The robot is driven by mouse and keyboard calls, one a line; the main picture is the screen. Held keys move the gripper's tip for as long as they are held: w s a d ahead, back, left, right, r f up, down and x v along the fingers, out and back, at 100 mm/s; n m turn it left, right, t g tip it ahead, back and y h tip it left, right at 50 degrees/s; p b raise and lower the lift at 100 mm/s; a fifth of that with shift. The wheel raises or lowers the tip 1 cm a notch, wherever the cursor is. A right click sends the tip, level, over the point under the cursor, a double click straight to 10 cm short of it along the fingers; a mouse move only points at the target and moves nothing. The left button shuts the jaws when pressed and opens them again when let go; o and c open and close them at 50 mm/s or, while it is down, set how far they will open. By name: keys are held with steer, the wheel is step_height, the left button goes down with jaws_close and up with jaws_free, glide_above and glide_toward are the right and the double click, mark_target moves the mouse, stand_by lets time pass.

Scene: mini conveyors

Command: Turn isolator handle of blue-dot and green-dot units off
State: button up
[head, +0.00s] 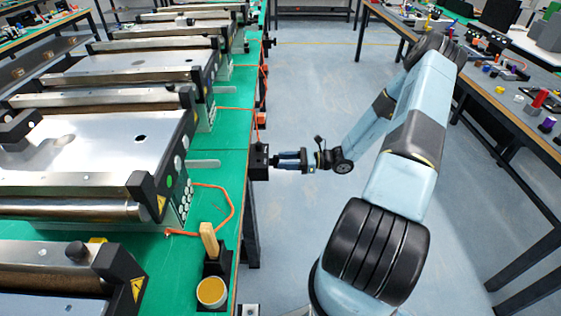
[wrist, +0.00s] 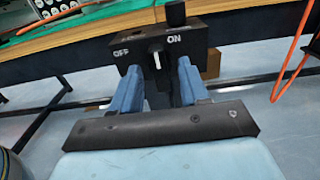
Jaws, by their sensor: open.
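A black isolator box (head: 259,161) hangs at the green table's edge, beside the conveyor unit with a green dot (head: 170,166). In the wrist view the box (wrist: 200,45) shows OFF at left and ON at right, and a black knob on top. Its handle (wrist: 157,61) has a white mark and points roughly upright, between the two words. My gripper (head: 277,161) is at the box front. In the wrist view my gripper (wrist: 159,68) is open, with one blue finger on each side of the handle. Contact cannot be told. I cannot make out a blue dot.
Conveyor units (head: 95,140) stand in a row on the green table (head: 232,170). An orange cable (head: 232,205) lies near the edge. A wooden-handled brush (head: 209,240) and a round yellow-topped pot (head: 211,291) stand in front. The floor aisle (head: 300,90) is open; another bench (head: 510,100) is at right.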

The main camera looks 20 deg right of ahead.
steer(key=shift+x, duration=0.95)
steer(key=shift+c, duration=0.4)
jaws_close()
